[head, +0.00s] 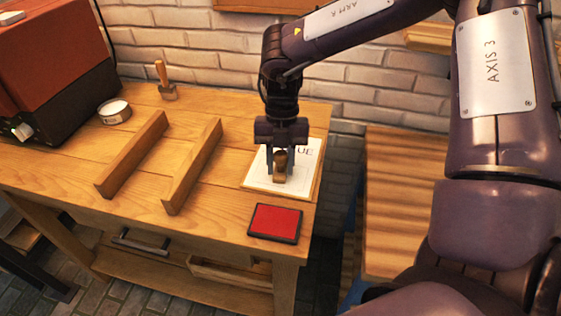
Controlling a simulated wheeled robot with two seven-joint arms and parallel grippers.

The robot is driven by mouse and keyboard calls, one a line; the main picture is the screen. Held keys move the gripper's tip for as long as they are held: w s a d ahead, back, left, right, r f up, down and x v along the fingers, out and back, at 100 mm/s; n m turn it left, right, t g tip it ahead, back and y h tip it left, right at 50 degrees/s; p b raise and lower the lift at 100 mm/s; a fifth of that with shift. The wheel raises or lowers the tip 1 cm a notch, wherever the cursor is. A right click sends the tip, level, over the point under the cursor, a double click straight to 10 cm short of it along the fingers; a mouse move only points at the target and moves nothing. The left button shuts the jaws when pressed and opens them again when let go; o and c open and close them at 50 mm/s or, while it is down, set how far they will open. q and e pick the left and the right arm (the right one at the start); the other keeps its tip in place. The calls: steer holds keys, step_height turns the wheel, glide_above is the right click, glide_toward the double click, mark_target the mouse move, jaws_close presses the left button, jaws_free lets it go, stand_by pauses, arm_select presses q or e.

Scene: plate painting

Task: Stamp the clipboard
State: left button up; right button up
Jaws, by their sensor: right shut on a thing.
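The clipboard (255,178) lies flat at the right end of the wooden table, with a white sheet that shows the letters "UE". My right gripper (282,168) points down over the sheet and is shut on a small wooden stamp (280,177). The stamp is upright over the sheet; I cannot tell whether its base touches the paper. A red ink pad (275,223) in a dark case lies in front of the clipboard. My left gripper is not in view.
Two wooden rails (133,157) (193,167) stand on the table left of the clipboard. Another wooden-handled stamp (165,85) stands at the back, near a round tin (114,112). A red and black machine (58,77) fills the left end. A brick wall (190,45) is behind.

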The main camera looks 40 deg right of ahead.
steer(key=shift+r+p, duration=2.15)
steer(key=shift+r, duration=1.35)
